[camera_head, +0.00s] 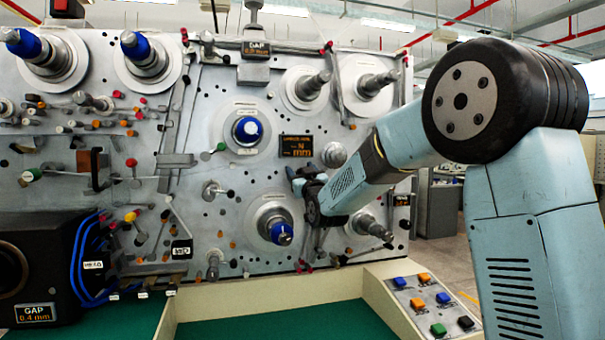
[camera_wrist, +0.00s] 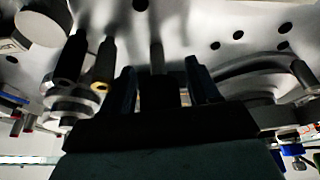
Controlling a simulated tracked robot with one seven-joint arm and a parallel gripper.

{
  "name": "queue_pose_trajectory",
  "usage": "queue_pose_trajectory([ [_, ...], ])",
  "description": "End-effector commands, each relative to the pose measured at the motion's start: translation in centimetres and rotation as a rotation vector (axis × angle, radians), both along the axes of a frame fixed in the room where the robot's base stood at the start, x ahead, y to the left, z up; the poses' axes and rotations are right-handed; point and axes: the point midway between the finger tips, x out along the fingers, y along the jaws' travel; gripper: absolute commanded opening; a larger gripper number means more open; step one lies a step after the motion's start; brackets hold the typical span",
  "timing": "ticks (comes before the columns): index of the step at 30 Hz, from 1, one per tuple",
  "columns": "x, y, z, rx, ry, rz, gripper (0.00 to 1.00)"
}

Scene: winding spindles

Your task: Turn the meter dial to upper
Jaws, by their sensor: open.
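A blue knob with a white face (camera_head: 248,130) sits on a round plate in the middle of the metal panel. A second blue knob (camera_head: 282,233) sits on a larger disc lower down. No label shows which is the meter dial. My gripper (camera_head: 297,180) is close to the panel, between and to the right of these knobs. In the wrist view its two dark fingers are spread (camera_wrist: 162,80), with a thin grey pin (camera_wrist: 157,55) showing between them. I cannot tell whether the fingers touch it. No blue knob is between the fingers.
A small orange-lettered display (camera_head: 296,146) is above my gripper. Spindles (camera_head: 375,82) and (camera_head: 372,228) project on the right. A button box (camera_head: 430,300) stands below. Blue cables (camera_head: 85,255) hang at the left. The green surface (camera_head: 300,323) in front is clear.

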Motion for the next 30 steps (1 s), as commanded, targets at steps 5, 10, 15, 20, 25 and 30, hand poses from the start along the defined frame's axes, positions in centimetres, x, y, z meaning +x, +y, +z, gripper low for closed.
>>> queue_pose_trajectory([
  [5,-0.4,-0.2,-0.2,0.000,0.001,0.000,0.61],
  [10,-2.4,-0.9,-1.0,0.000,0.001,0.000,0.61],
  [15,-5.3,-2.0,-2.4,-0.001,0.002,0.000,0.61],
  [20,-8.0,-2.9,-3.6,0.001,0.001,0.000,0.61],
  [25,-10.3,-3.8,-4.6,0.000,0.001,0.001,0.61],
  [30,-11.5,-4.3,-5.2,0.001,0.001,0.000,0.61],
])
